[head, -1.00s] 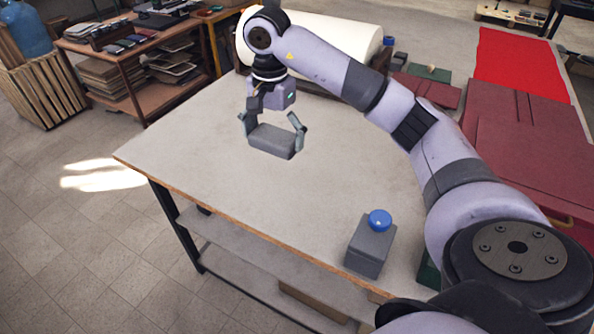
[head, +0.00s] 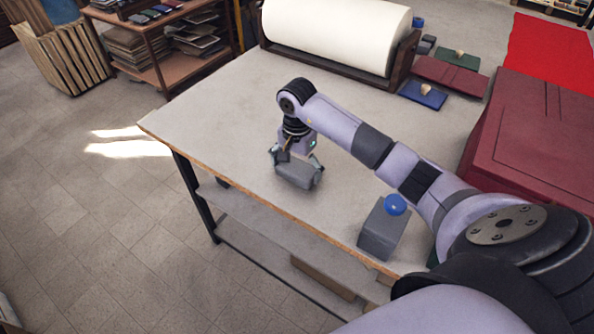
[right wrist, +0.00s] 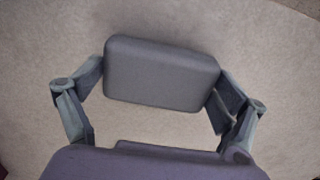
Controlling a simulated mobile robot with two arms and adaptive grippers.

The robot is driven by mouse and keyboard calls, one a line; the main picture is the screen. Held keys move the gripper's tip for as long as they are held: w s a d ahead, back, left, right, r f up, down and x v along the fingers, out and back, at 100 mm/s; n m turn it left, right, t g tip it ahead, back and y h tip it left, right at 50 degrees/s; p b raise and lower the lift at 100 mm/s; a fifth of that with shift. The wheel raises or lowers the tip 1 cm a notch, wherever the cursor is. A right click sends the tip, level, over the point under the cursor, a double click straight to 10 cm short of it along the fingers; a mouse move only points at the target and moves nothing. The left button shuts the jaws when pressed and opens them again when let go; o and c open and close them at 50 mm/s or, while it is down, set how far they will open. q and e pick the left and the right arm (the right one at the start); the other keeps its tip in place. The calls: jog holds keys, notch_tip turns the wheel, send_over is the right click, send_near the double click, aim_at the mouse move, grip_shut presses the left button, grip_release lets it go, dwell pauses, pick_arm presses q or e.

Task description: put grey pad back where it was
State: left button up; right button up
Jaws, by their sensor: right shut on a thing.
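The grey pad (head: 298,176) is a rounded rectangular block held by my right gripper (head: 297,168) over the front part of the pale table (head: 235,110). In the right wrist view the pad (right wrist: 160,75) lies lengthwise between the two fingers of the gripper (right wrist: 160,98), one at each short end. The pale tabletop fills the background there. I cannot tell whether the pad touches the table or hangs just above it. My left gripper is not in view.
A grey block (head: 382,235) with a blue knob (head: 395,204) stands near the table's front edge, right of the pad. A large white roll (head: 335,30) lies at the back. Blue (head: 423,94), red (head: 450,74) and green (head: 456,53) covers lie at back right. The table's left half is clear.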

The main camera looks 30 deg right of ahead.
notch_tip(320, 180, down, 2)
jog(key=shift+f, duration=0.15)
jog(key=o, duration=0.7)
jog(key=shift+o, duration=0.2)
